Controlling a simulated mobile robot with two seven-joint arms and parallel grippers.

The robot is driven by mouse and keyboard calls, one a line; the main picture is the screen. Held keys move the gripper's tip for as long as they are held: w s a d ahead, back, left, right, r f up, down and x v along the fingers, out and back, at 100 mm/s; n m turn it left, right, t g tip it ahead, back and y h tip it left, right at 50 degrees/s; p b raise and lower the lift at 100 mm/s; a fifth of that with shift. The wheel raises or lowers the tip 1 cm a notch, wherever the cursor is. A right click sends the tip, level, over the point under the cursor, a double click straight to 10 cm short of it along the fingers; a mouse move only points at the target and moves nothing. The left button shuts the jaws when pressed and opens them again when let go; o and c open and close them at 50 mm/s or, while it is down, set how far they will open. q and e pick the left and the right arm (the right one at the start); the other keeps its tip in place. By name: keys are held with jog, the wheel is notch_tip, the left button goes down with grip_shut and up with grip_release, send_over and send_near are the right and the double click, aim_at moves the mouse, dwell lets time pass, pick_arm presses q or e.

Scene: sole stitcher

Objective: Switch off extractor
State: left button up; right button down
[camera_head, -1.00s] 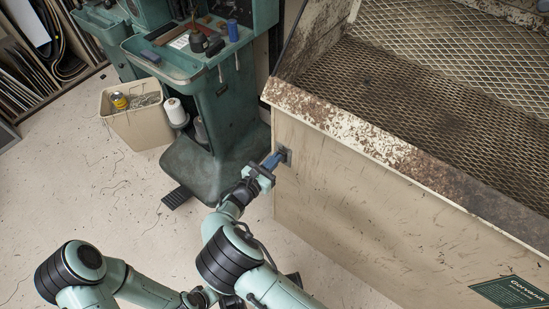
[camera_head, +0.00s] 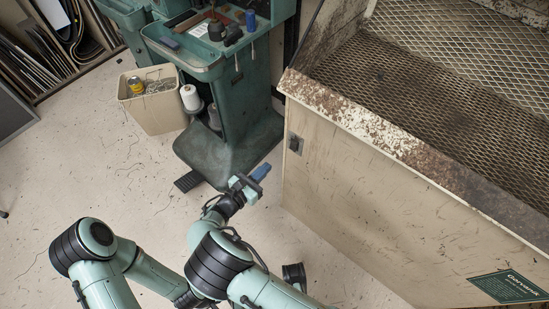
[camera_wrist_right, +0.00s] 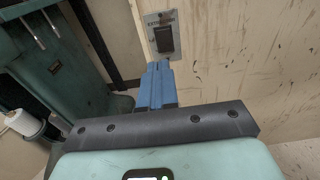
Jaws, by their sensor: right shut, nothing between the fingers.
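The extractor (camera_head: 350,200) is a large, worn cream cabinet with a rusty rim and mesh top, at the right of the head view. Its dark switch (camera_head: 295,143) sits on a small metal plate near the cabinet's left edge. In the right wrist view the black rocker switch (camera_wrist_right: 164,39) is just beyond the fingertips; which side is pressed I cannot tell. My right gripper (camera_head: 262,172) is shut and empty, its blue fingers (camera_wrist_right: 157,85) pointing towards the panel. It is apart from the switch, left of and below it in the head view.
A green machine (camera_head: 240,110) on a pedestal stands left of the extractor, with a foot pedal (camera_head: 188,181) on the floor. A cream bin (camera_head: 155,110) of scraps stands beside it. Racks of sheets are at the far left. The pale floor between is open.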

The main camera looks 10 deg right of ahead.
jog(key=shift+v, duration=1.3)
